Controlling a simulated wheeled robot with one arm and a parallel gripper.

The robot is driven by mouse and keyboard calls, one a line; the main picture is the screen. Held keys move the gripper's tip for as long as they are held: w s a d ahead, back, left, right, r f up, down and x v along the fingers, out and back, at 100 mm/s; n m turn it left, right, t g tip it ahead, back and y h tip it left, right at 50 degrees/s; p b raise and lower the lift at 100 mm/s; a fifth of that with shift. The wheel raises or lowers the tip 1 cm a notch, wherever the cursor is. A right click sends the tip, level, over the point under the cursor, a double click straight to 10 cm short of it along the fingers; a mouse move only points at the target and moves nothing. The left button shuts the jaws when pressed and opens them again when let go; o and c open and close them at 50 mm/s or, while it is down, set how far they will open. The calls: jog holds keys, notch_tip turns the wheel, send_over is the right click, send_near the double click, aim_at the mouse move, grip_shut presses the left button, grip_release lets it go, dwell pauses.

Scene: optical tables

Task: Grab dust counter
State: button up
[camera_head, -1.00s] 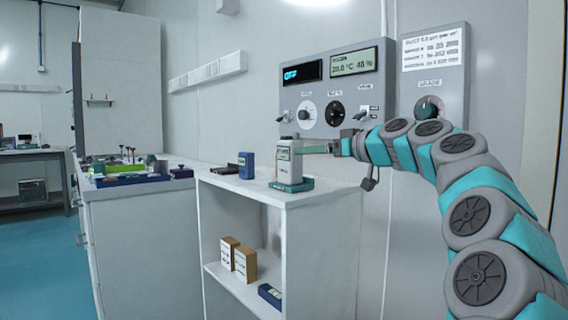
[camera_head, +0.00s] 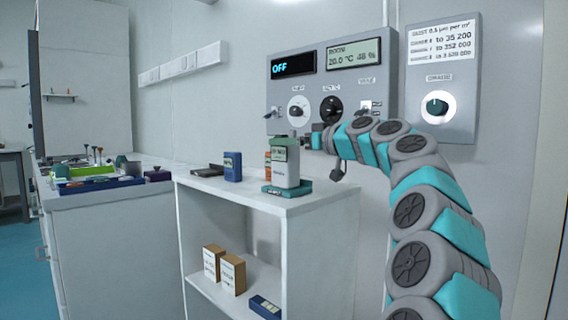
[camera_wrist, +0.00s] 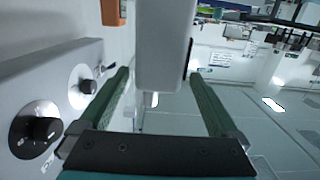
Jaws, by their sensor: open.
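The dust counter, as far as I can tell, is the pale grey handheld device (camera_head: 286,167) with a small greenish screen. It stands upright on a teal base (camera_head: 287,188) near the right end of the white shelf unit's top. My gripper (camera_wrist: 159,76) is open, its two green fingers spread. In the wrist view a pale device body (camera_wrist: 164,45), apparently the counter, lies between the fingers near their tips, with gaps visible on both sides. In the head view my gripper reaches in from the right at the device's upper part, and its fingers are hardly visible.
A blue box (camera_head: 232,166) and a dark flat item (camera_head: 207,171) lie left on the shelf top. A wall panel with knobs (camera_head: 330,90) is close behind my arm.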

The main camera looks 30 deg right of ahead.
jog(key=shift+p+x, duration=0.55)
jog(key=shift+x, duration=2.1)
jog(key=shift+d, duration=0.1)
jog(key=shift+c, duration=0.2)
grip_shut()
